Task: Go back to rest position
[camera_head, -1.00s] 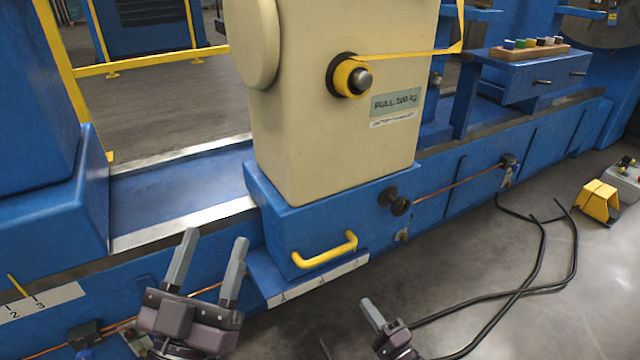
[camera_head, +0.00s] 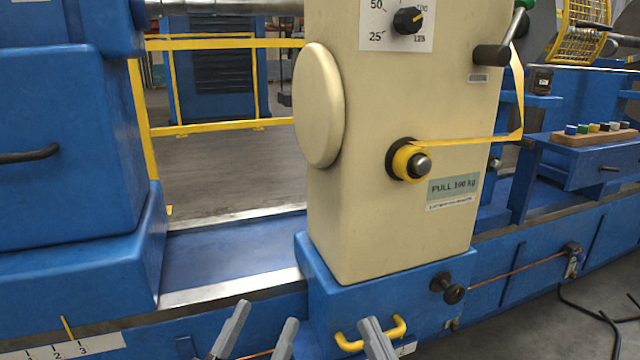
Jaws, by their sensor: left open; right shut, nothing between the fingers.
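My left gripper (camera_head: 258,336) is at the bottom of the head view, with its two grey fingers apart and nothing between them. It is in front of the blue machine bed, left of the yellow handle (camera_head: 371,333). My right gripper (camera_head: 377,340) shows only as grey fingertip at the bottom edge, overlapping the yellow handle in the picture. Its body is out of frame, and I cannot tell whether it touches the handle.
A cream column (camera_head: 400,215) stands on a blue base (camera_head: 410,296) on the machine bed. A yellow strap (camera_head: 470,141) runs from its roller. A blue housing (camera_head: 75,160) stands at left. Black cables (camera_head: 600,318) lie on the floor at lower right.

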